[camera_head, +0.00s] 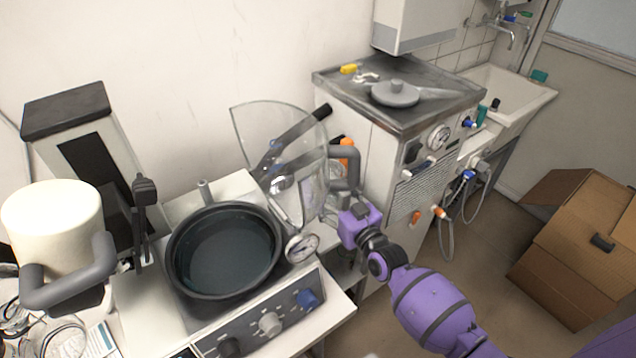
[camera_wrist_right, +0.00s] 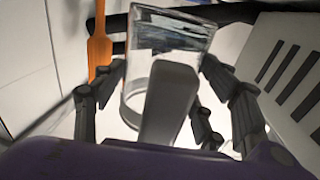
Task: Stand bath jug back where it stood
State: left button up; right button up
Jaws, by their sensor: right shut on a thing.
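The clear jug (camera_head: 305,180) has a grey handle (camera_head: 346,168) on its right side. My right gripper (camera_head: 352,204), purple with dark fingers, is shut on this handle. In the head view the jug shows beside the right rim of the round dark bath (camera_head: 224,250). Whether its base touches anything is hard to tell. In the right wrist view the grey handle (camera_wrist_right: 170,100) is between the fingers, with the clear jug wall (camera_wrist_right: 168,38) behind it. My left gripper is not in view.
A cream cylinder with a grey handle (camera_head: 55,220) stands at the left. A dial gauge (camera_head: 301,247) is close to the bath's right edge. A grey-topped cabinet (camera_head: 430,100) stands behind the right gripper. An open cardboard box (camera_head: 580,250) is on the floor at right.

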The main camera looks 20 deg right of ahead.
jog(key=shift+w+a, duration=0.1)
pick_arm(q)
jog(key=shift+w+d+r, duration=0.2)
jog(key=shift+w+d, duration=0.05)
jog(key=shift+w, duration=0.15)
pick_arm(e)
jog(key=shift+w+f, duration=0.15)
jog(key=shift+w, duration=0.05)
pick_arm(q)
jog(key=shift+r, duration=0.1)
pick_arm(e)
jog(key=shift+s, duration=0.15)
